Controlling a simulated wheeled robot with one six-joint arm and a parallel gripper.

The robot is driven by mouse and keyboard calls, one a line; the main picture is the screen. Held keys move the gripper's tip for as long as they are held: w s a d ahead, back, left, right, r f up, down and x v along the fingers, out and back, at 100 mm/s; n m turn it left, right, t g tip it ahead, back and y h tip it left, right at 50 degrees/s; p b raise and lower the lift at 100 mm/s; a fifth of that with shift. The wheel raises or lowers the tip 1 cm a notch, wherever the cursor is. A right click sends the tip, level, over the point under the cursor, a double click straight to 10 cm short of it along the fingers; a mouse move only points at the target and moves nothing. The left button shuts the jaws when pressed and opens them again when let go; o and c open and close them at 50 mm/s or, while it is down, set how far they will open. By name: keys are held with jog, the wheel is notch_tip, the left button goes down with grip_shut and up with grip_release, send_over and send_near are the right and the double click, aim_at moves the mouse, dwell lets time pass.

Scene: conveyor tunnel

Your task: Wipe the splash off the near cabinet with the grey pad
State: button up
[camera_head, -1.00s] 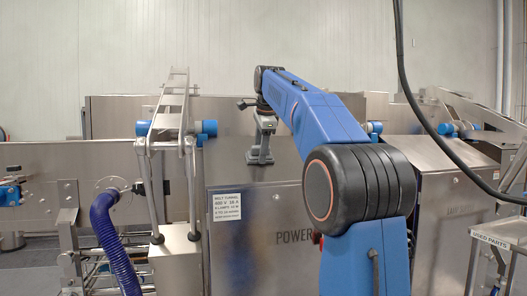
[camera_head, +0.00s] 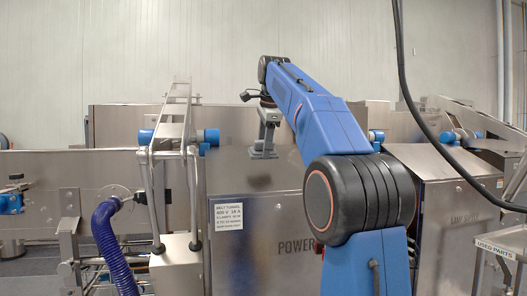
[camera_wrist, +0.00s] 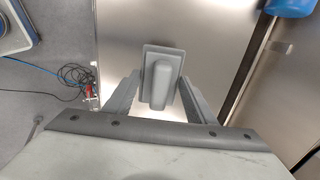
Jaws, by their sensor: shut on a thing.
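My gripper (camera_head: 267,128) points down above the top of the near cabinet (camera_head: 290,221), the steel one marked POWER. It is shut on the grey pad (camera_head: 262,153), a flat plate with a raised handle. In the wrist view the pad (camera_wrist: 149,55) sits between the two grey fingers, over the bare steel top (camera_wrist: 215,50). I cannot tell whether the pad touches the steel. I cannot make out a splash in either view; the pad and the fingers hide part of the top.
A steel frame with blue rollers (camera_head: 177,125) stands left of the cabinet, with a blue hose (camera_head: 110,245) before it. A second cabinet (camera_head: 455,225) and a used-parts stand (camera_head: 497,249) are at the right. A black cable (camera_head: 410,95) hangs there.

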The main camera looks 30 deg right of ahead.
jog(key=shift+r, duration=0.15)
jog(key=shift+v, duration=1.45)
jog(key=shift+s, duration=0.1)
